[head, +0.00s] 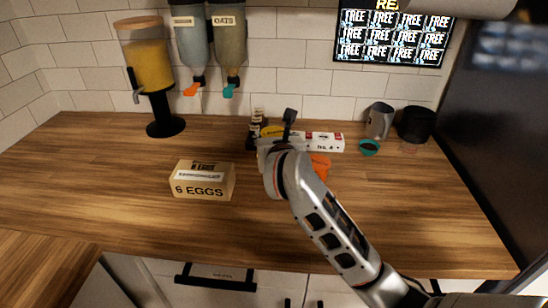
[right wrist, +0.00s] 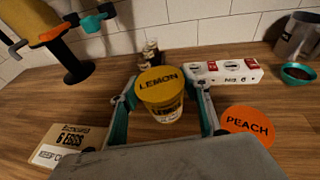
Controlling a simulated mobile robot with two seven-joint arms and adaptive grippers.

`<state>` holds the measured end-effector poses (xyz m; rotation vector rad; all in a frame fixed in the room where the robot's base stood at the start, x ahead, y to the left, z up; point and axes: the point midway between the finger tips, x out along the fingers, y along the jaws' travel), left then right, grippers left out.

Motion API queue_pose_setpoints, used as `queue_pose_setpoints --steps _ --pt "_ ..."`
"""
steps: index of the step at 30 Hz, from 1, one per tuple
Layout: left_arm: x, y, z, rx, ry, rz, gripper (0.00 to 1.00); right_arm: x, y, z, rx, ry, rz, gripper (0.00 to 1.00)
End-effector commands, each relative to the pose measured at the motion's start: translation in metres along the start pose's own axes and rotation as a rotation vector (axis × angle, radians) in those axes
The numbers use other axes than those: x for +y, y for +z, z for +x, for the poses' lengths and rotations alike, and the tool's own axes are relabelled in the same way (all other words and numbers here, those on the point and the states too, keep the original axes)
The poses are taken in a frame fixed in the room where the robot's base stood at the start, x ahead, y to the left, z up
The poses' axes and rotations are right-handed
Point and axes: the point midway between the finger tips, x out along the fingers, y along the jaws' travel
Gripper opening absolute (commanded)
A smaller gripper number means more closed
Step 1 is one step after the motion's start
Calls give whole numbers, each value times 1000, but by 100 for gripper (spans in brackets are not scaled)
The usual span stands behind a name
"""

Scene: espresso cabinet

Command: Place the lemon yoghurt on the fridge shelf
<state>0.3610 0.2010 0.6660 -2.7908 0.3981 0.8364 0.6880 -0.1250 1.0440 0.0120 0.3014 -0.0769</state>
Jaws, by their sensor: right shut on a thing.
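The lemon yoghurt (right wrist: 160,92) is a clear tub with a yellow lid marked LEMON. In the right wrist view it stands upright between the teal-padded fingers of my right gripper (right wrist: 162,112), which is shut on it. In the head view my right gripper (head: 272,141) is over the back middle of the wooden counter. There only a bit of the yellow lid (head: 272,131) shows behind it; the rest is hidden. I cannot tell whether the tub touches the counter. No fridge shelf is clearly visible. My left gripper is not in view.
A peach yoghurt (right wrist: 248,122) with an orange lid is close right of the gripper. An egg box (head: 204,180) is left. A dark panel (head: 500,120) borders the counter at right.

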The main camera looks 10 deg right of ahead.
Motion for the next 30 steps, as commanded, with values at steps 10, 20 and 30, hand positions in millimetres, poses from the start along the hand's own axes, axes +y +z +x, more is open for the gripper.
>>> queue_pose_setpoints --steps 10,20,30 --pt "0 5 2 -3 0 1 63 0 -38 11 1 0 -4 21" --pt "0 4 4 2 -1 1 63 0 -62 19 -3 1 -1 21" --pt "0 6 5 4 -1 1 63 0 -66 20 -1 1 0 52"
